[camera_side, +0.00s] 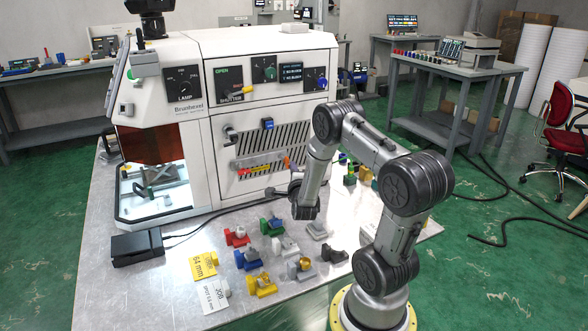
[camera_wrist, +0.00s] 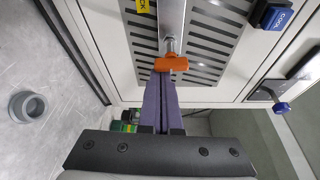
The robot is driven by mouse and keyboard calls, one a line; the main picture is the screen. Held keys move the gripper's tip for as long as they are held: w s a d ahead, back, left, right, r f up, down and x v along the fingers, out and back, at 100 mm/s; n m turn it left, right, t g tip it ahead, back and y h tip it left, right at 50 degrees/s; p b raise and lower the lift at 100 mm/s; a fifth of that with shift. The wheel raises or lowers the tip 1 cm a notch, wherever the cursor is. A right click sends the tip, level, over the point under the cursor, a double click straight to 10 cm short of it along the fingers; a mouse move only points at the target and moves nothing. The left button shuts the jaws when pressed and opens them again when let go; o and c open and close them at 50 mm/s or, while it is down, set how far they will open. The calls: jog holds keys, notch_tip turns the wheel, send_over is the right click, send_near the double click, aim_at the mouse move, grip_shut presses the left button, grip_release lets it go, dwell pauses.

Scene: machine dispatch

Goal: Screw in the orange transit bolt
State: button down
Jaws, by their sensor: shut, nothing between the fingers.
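The orange transit bolt (camera_wrist: 171,63) has a wide orange head and a metal shank (camera_wrist: 170,46) that meets a pale bar on the machine's slotted front panel. In the side view the orange bolt (camera_side: 287,161) shows small beside the panel's lower right part. My gripper (camera_wrist: 163,76) has its two purple fingers pressed together, with nothing held between them. Their tips end right at the near edge of the orange head, in line with it. I cannot tell whether they touch it. In the side view my wrist hides most of the fingers.
A blue COOL knob (camera_wrist: 273,16) and another blue knob (camera_wrist: 281,108) stick out right of the panel. A grey ring (camera_wrist: 27,106) stands on the metal table. Several coloured fixtures, including a yellow one (camera_side: 262,286), stand in front of the machine (camera_side: 200,170).

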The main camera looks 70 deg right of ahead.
jog(key=m+y, duration=0.1)
jog(key=m, duration=0.1)
jog(key=m+y, duration=0.1)
jog(key=m, duration=0.2)
jog(key=w+a+m+y, duration=0.1)
jog(key=m, duration=0.1)
jog(key=shift+f, duration=0.15)
dwell(0.7)
dwell(0.8)
jog(key=shift+f, duration=0.1)
dwell(0.9)
